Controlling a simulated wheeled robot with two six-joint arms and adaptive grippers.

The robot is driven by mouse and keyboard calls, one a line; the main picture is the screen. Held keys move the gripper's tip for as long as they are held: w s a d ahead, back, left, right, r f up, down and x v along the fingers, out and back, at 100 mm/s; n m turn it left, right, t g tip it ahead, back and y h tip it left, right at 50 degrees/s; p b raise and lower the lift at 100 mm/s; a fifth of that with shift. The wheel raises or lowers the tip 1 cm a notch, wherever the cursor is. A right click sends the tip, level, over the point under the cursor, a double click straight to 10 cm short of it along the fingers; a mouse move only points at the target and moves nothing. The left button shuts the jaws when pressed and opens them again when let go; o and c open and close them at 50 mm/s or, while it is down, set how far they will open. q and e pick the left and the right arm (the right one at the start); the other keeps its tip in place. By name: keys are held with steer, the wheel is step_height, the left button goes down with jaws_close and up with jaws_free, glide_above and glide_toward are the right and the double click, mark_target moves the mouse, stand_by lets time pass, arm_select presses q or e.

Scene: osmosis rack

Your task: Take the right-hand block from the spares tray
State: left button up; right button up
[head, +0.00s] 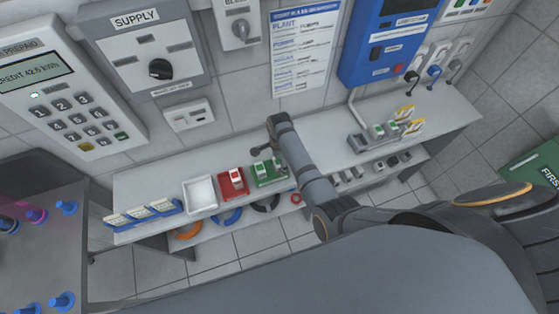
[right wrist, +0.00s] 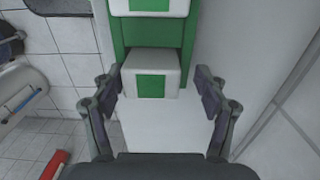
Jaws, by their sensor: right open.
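The green tray (head: 266,181) stands on the grey counter in the head view, holding white blocks with green tops. One block (head: 260,167) is at left; another (head: 278,166) is at right, beside my right arm. In the right wrist view, the nearer block (right wrist: 152,76) sits at the end of the green tray (right wrist: 189,38), with a second block (right wrist: 150,7) beyond it. My right gripper (right wrist: 158,92) is open, with one finger on each side of the nearer block and gaps visible. Its fingertips are hard to make out in the head view. My left gripper is not in view.
A red tray (head: 232,193) with a block and an empty white tray (head: 200,194) stand left of the green tray. A blue rack (head: 145,218) of cards is further left. A grey holder (head: 358,143) stands to the right.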

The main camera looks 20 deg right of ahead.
steer(key=shift+s+a+r, duration=0.1)
steer(key=shift+a, duration=0.05)
steer(key=shift+s+a+r, duration=0.4)
steer(key=shift+s+a, duration=0.05)
steer(key=shift+s, duration=0.1)
steer(key=c, duration=0.7)
steer(key=shift+d, duration=0.1)
steer(key=shift+c, duration=1)
steer(key=shift+w+d+f, duration=0.1)
steer(key=shift+w+f, duration=0.05)
steer(key=shift+c, duration=2)
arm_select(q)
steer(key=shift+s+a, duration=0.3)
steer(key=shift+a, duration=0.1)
